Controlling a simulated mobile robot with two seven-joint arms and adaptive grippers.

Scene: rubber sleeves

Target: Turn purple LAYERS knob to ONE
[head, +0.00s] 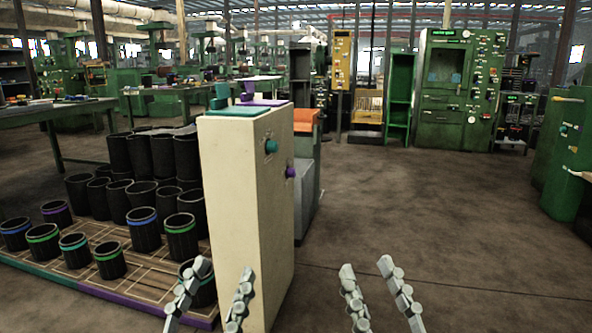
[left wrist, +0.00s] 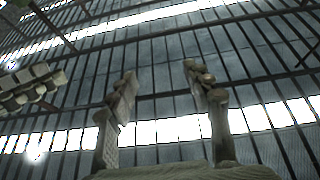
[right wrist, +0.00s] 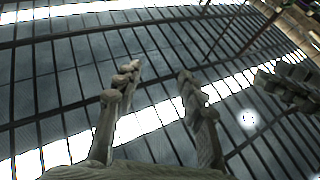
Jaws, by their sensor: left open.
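A purple knob (head: 290,172) sticks out of the right-hand side of a tall cream cabinet (head: 240,190) in the head view. A teal knob (head: 271,146) sits above it and to its left. I cannot read any label or dial mark by the knobs. My left gripper (head: 225,270) is open and empty, low in front of the cabinet, below and left of the purple knob. My right gripper (head: 366,267) is open and empty, to the right of the cabinet and below the knob. Both wrist views show spread fingers against the roof, with no knob in sight.
Black sleeves with coloured bands (head: 110,260) stand on a wooden pallet (head: 130,283) left of the cabinet. Teal and purple pieces lie on the cabinet's top. A grey unit with an orange top (head: 304,120) stands behind it. The floor (head: 420,210) to the right is clear.

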